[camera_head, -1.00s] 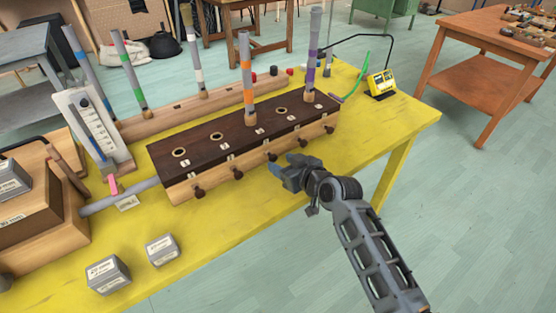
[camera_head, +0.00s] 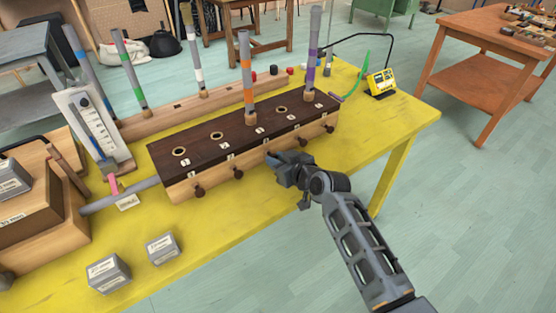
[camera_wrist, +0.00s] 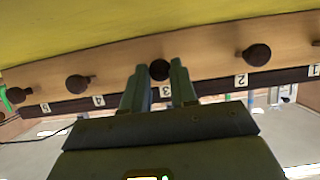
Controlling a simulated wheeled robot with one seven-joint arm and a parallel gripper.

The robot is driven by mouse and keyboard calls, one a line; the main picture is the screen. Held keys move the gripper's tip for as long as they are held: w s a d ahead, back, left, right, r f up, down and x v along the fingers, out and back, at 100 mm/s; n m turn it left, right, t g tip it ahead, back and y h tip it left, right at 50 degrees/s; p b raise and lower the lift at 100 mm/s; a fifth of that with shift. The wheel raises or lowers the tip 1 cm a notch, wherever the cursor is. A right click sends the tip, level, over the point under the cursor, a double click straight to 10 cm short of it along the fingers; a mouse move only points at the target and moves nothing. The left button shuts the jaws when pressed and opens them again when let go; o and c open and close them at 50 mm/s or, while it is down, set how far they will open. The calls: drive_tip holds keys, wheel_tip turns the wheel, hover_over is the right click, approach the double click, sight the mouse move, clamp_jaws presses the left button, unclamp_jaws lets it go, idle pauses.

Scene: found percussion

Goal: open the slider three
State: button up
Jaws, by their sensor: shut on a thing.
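The slider box (camera_head: 222,151) is a long wooden case with a dark top, a pale front, numbered holes and dark knobs along the front. In the wrist view the dark round knob of slider three (camera_wrist: 159,69) sits beside the label 3. My gripper (camera_wrist: 160,78) has one finger on each side of this knob and is shut on it. In the head view my gripper (camera_head: 272,160) is at the middle of the box's front and hides that knob. How far slider three is out cannot be told.
Neighbouring knobs are slider two (camera_wrist: 257,55) and slider four (camera_wrist: 79,84). Tubes with orange (camera_head: 247,80) and purple (camera_head: 313,55) bands stand upright in the box. Grey weights (camera_head: 162,247) lie on the yellow table (camera_head: 225,235).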

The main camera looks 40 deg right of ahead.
clamp_jaws()
drive_tip(key=shift+s, duration=1.5)
drive_tip(key=o, duration=0.8)
unclamp_jaws()
drive_tip(key=shift+c, duration=0.2)
drive_tip(key=shift+b+v, duration=0.35)
drive_tip(key=shift+v, duration=3.55)
